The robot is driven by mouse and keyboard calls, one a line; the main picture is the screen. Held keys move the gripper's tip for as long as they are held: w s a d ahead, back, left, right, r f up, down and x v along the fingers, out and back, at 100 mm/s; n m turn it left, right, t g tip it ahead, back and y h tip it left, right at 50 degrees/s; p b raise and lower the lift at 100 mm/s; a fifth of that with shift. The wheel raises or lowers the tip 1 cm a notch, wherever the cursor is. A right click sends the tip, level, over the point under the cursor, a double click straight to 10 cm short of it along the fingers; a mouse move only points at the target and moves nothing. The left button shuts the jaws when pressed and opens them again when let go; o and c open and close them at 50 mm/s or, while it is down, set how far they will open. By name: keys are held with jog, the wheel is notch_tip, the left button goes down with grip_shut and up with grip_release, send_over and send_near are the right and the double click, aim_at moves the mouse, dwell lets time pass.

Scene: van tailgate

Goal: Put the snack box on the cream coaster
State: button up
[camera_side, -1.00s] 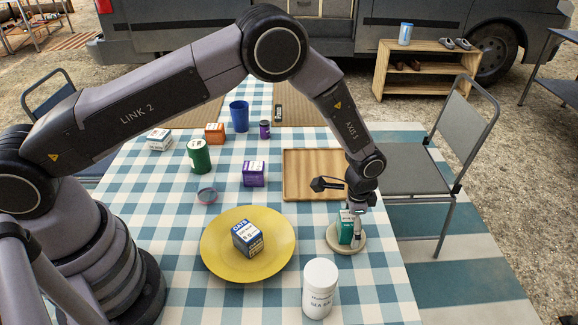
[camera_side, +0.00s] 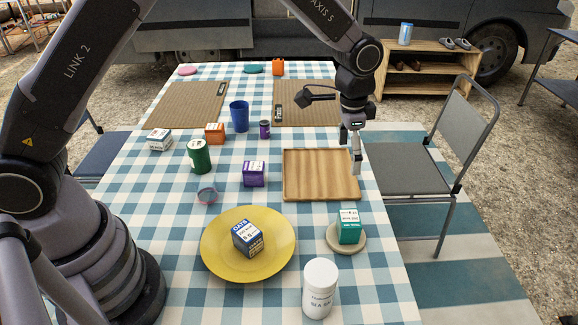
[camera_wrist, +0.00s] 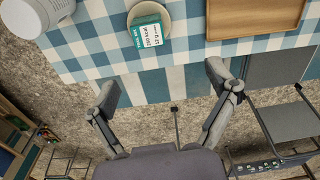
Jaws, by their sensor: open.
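The green-and-white snack box (camera_side: 350,228) stands upright on the cream coaster (camera_side: 333,241) at the front right of the table. The wrist view also shows the box (camera_wrist: 149,33) resting on the round coaster (camera_wrist: 170,17), with a rim of the coaster visible around it. My gripper (camera_side: 350,153) is open and empty, raised well above and behind the box, near the right edge of the wooden tray. In the wrist view the open fingers (camera_wrist: 163,88) are apart from the box, with nothing between them.
A yellow plate (camera_side: 278,262) with a blue-and-white box is left of the coaster. A white bottle (camera_side: 320,290) stands in front of it. The wooden tray (camera_side: 320,192) is behind it and empty. A purple box (camera_side: 254,174) and green can (camera_side: 199,157) stand further left.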

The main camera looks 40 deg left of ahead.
jog(key=s+a+r+n+t, duration=0.1)
jog(key=s+a+r+n, duration=0.1)
jog(key=s+a+r, duration=0.45)
jog(key=s+a+r+n+t, duration=0.15)
jog(key=s+a+r, duration=0.25)
jog(key=a+r, duration=0.55)
jog(key=s+a+r+n+t, duration=0.1)
jog(key=s+a+r+n, duration=0.1)
jog(key=s, duration=0.7)
jog(key=s+a+r+n+t, duration=0.1)
jog(key=s+a+r+n, duration=0.1)
jog(key=s, duration=0.8)
jog(key=shift+a, duration=0.35)
